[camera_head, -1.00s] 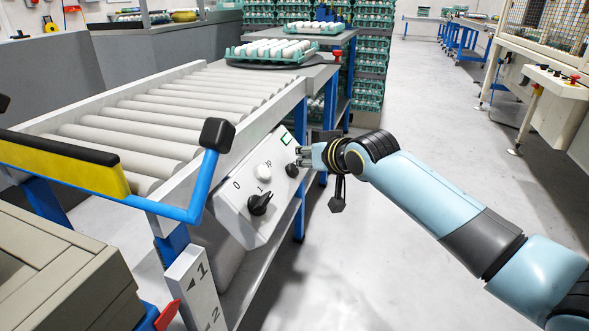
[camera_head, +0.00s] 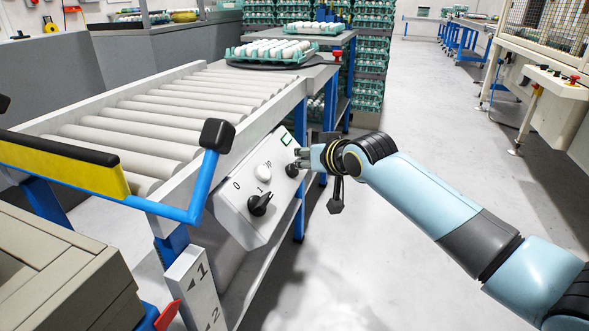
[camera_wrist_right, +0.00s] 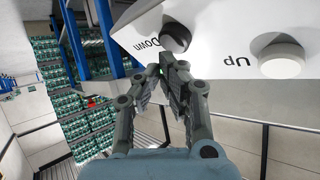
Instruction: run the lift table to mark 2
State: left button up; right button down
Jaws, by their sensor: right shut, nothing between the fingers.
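A sloped white control panel (camera_head: 235,212) hangs on the side of the roller conveyor. It carries a black knob (camera_head: 259,205) between marks 0 and 1, a white Up button (camera_head: 263,173), a black Down button (camera_head: 291,171) and a green-edged window. My right gripper (camera_head: 299,160) is shut and empty at the Down button. In the wrist view its fingertips (camera_wrist_right: 162,70) are just by the Down button (camera_wrist_right: 176,37); I cannot tell if they touch. The Up button (camera_wrist_right: 283,60) is clear. A red pointer (camera_head: 168,315) stands beside the scale post (camera_head: 185,275), between marks 1 and 2.
Beige stacked boxes (camera_head: 60,265) fill the lower left. A blue bar with a black end (camera_head: 217,135) juts up before the rollers (camera_head: 150,120). An egg tray (camera_head: 272,60) sits beyond the conveyor. Open floor (camera_head: 410,130) lies to the right.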

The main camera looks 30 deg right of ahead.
jog(key=shift+w+a+f, duration=0.1)
jog(key=shift+w+f, duration=0.05)
pick_arm(q)
jog(key=shift+f, duration=0.1)
pick_arm(e)
jog(key=shift+w+a+f, duration=0.3)
jog(key=shift+f, duration=0.15)
dwell(0.8)
pick_arm(q)
jog(key=shift+s, duration=0.15)
dwell(3.3)
jog(key=shift+w+r+p, duration=0.3)
jog(key=shift+r+p, duration=0.15)
jog(key=shift+r, duration=0.1)
jog(key=shift+w+r+p, duration=0.3)
jog(key=shift+r+p, duration=0.15)
jog(key=shift+r, duration=0.1)
pick_arm(e)
jog(key=shift+s+d+r, duration=0.5)
jog(key=shift+s+r, duration=0.05)
jog(key=shift+r, duration=0.2)
